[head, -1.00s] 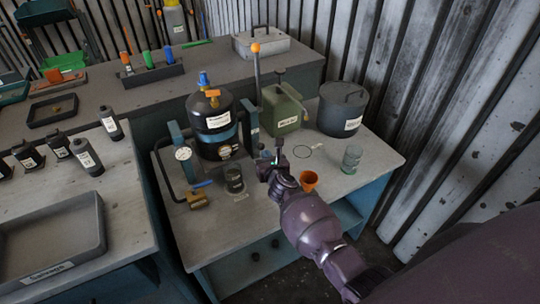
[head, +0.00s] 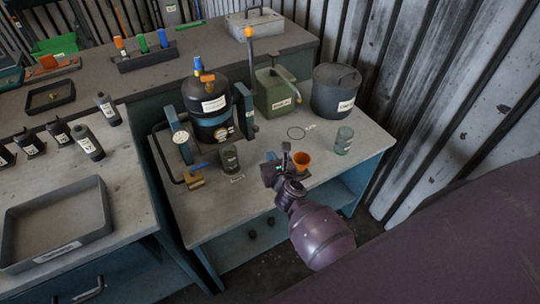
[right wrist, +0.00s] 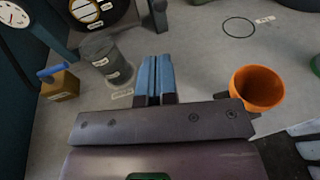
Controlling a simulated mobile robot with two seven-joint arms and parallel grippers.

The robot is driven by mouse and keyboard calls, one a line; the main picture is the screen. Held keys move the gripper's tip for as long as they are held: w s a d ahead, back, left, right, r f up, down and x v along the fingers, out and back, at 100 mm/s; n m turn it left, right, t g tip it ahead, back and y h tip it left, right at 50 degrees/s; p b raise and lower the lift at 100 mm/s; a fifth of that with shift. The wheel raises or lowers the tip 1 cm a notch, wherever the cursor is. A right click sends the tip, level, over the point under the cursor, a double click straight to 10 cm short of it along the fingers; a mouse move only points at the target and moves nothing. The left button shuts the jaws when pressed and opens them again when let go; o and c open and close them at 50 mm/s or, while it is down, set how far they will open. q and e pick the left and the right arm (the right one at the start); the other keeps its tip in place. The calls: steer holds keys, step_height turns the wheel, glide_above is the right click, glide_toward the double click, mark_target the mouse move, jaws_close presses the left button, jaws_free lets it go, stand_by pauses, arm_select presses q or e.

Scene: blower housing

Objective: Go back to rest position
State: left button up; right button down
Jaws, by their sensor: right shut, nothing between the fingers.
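My right gripper (head: 286,152) is over the front part of the small workbench in the head view. In the right wrist view its blue fingertips (right wrist: 157,75) are together with nothing between them. An orange cup (head: 301,161) stands just right of the gripper; it also shows in the right wrist view (right wrist: 257,88). A dark labelled canister (head: 229,158) stands to the left of the gripper, apart from it. My left gripper is in neither view.
The workbench (head: 222,222) also holds a black tank (head: 208,110), a green can (head: 275,95), a grey pot (head: 335,92), a glass jar (head: 343,140) and a brass valve (head: 193,179). A side table at left has a grey tray (head: 103,209). A corrugated wall (head: 450,90) closes the right.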

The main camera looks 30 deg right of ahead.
steer(key=shift+n, duration=0.3)
steer(key=s+a+r+n+t+y, duration=0.1)
steer(key=s+a+r+n+y, duration=0.15)
steer(key=n, duration=1.05)
steer(key=s+a+r+n+y, duration=0.1)
steer(key=a+r+n+y, duration=0.15)
steer(key=n, duration=0.95)
steer(key=s+d+f+n+g+h, duration=0.1)
steer(key=s+d+f+n, duration=0.1)
steer(key=s+n, duration=0.2)
steer(key=s+d+f+n+g+h, duration=0.1)
steer(key=s+d+f+n+g, duration=0.1)
steer(key=s, duration=0.8)
steer(key=s+d+f+n+g, duration=0.2)
steer(key=s+f+n, duration=0.1)
steer(key=s+n, duration=0.4)
steer(key=shift+d+f+h, duration=0.15)
steer(key=shift+f+h, duration=0.1)
steer(key=shift+h, duration=0.15)
